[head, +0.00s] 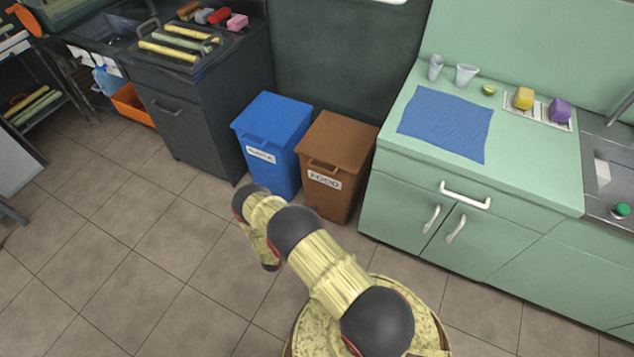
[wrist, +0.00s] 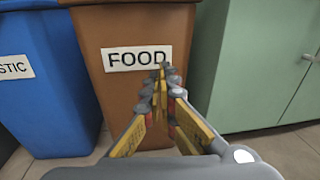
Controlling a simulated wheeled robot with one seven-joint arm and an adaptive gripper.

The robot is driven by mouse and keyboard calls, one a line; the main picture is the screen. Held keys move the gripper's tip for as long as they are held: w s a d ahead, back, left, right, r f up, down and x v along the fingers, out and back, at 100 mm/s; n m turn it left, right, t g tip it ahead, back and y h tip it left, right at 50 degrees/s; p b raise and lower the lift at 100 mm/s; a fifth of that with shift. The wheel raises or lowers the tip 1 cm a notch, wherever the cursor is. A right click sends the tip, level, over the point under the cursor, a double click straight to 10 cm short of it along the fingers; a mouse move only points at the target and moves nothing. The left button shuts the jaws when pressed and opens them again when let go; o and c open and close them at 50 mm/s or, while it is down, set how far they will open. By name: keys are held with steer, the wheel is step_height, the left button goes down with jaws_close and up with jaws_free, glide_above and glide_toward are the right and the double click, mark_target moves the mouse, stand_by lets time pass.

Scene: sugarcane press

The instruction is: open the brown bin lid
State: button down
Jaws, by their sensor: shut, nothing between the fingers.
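The brown bin (head: 328,190) labelled FOOD stands on the floor between a blue bin and a green cabinet. Its brown lid (head: 338,138) is down on top, with a front lip at the near edge. I cannot tell whether the tips touch the bin.
The blue bin (head: 275,135) stands close on the left of the brown bin, lid down; it also shows in the wrist view (wrist: 45,85). The green cabinet (head: 425,210) is close on the right. A dark cabinet (head: 190,125) stands further left. The tiled floor (head: 130,235) in front is clear.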

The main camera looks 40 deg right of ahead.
steer(key=w+d+r+n+t+b, duration=0.1)
steer(key=w+d+r+t+b, duration=0.1)
steer(key=w+d+r+b, duration=0.2)
steer(key=shift+w+d+r, duration=1.35)
steer(key=shift+w+d, duration=0.7)
steer(key=shift+d, duration=0.4)
